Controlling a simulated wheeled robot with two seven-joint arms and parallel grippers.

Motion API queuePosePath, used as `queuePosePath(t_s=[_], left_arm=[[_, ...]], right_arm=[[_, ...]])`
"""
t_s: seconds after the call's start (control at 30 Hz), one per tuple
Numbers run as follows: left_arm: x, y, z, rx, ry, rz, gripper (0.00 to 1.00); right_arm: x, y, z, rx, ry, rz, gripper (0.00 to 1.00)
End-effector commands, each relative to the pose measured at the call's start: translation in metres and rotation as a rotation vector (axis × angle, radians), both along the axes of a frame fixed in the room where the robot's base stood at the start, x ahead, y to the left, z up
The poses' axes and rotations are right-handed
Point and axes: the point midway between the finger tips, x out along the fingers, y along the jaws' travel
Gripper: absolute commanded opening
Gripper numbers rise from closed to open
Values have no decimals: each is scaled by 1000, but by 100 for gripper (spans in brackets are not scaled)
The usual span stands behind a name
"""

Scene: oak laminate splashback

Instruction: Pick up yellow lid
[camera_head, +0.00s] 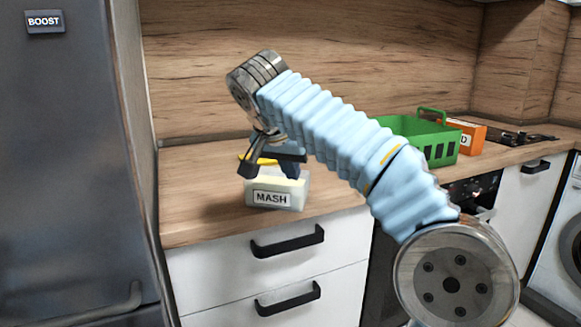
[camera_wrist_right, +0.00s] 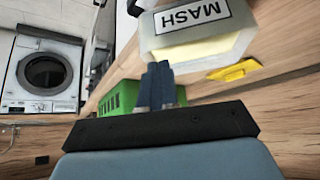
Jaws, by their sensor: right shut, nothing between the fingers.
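The yellow lid (camera_head: 265,161) lies on the counter behind the MASH tub, partly hidden by my right gripper in the head view. In the right wrist view the lid (camera_wrist_right: 234,70) is in plain sight, to the right of my fingertips and apart from them. The white tub labelled MASH (camera_head: 272,199), with pale yellow contents, stands upright near the counter's front edge. It also shows upside down in the right wrist view (camera_wrist_right: 195,32). My right gripper (camera_head: 289,167) is above the tub, its dark blue fingers (camera_wrist_right: 161,86) together and empty. My left gripper is not in view.
A green basket (camera_head: 440,142) and an orange box (camera_head: 471,138) stand farther right on the counter. The wooden splashback (camera_head: 330,50) rises behind. A dark fridge (camera_head: 65,150) borders the left. Counter (camera_head: 200,205) left of the tub is clear.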

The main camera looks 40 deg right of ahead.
Motion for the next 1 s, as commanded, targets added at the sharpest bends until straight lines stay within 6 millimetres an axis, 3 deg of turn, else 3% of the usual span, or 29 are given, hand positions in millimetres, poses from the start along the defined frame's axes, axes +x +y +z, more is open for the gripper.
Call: queuePosePath(t_s=[0.3,0.5,0.57,0.77,1.0], left_arm=[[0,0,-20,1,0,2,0],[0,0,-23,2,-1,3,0],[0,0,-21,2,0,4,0],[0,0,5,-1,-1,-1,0],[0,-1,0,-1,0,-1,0]], right_arm=[[-40,67,-2,0,-4,11,0],[-56,93,-1,0,-4,7,0],[-56,97,1,1,-2,-10,0],[-25,99,6,2,4,-305,0],[-18,85,0,1,-4,-374,0]])
